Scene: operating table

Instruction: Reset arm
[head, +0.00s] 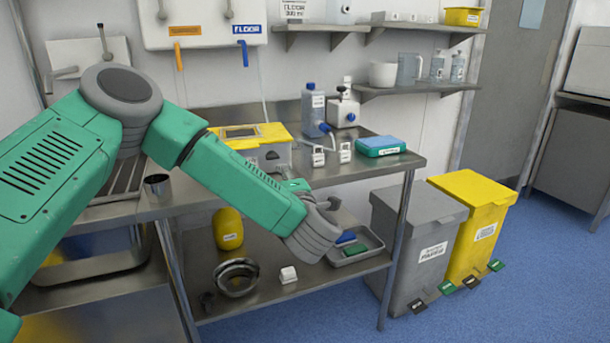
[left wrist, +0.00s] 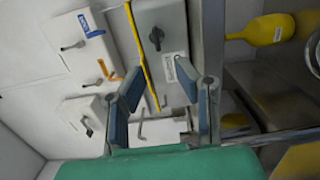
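My left arm, green with grey joints, reaches across the head view from the left. Its wrist end is in front of the steel bench, near the bench's front edge. My left gripper (head: 328,203) is mostly hidden behind the wrist there. In the left wrist view, the blue-padded fingers of my left gripper (left wrist: 162,98) stand apart with nothing held between them. My right arm and gripper show in neither view.
The steel bench (head: 385,166) carries a yellow-topped device (head: 246,134), a blue-capped bottle (head: 312,112) and a teal box (head: 381,146). The lower shelf holds a yellow bottle (head: 228,229), steel bowl (head: 236,290) and tray (head: 365,256). Grey (head: 412,245) and yellow (head: 478,215) bins stand right; blue floor is clear.

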